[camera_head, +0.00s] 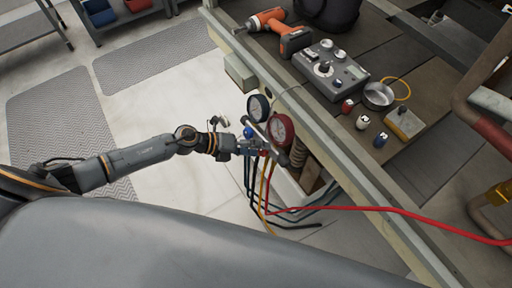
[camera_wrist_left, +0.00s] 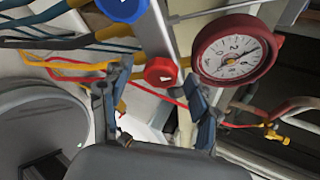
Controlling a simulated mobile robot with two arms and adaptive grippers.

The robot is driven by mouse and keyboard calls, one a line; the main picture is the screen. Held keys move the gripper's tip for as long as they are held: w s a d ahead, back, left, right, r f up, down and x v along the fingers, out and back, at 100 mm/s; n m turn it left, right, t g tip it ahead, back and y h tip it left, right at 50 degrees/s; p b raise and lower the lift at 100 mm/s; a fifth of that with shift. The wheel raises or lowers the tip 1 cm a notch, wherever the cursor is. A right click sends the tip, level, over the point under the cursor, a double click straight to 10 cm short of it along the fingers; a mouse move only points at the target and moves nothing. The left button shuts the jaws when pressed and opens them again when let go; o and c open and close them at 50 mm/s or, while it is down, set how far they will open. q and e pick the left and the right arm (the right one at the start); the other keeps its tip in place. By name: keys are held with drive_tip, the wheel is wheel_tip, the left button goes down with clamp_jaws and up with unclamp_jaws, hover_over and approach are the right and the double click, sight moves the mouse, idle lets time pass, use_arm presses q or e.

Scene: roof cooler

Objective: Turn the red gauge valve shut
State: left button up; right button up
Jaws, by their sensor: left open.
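The red valve knob (camera_wrist_left: 161,71) is a small round knob, seen face-on in the left wrist view between the fingers of my left gripper (camera_wrist_left: 158,92). The fingers are apart, with visible gaps on both sides of the knob. The red-rimmed gauge (camera_wrist_left: 238,48) is right of the knob; it also shows in the head view (camera_head: 281,129). In the head view my left gripper (camera_head: 245,147) is at the manifold beside the workbench edge. The red knob is hard to make out there. My right gripper is not in view.
A blue knob (camera_wrist_left: 122,8) and a dark-rimmed gauge (camera_head: 258,108) sit beside the red ones. A red hose (camera_head: 365,209) runs right, and yellow and black hoses hang below. The workbench (camera_head: 455,95) holds a drill (camera_head: 280,31) and a grey instrument (camera_head: 330,70).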

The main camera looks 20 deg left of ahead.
use_arm(q)
drive_tip(key=v, duration=1.2)
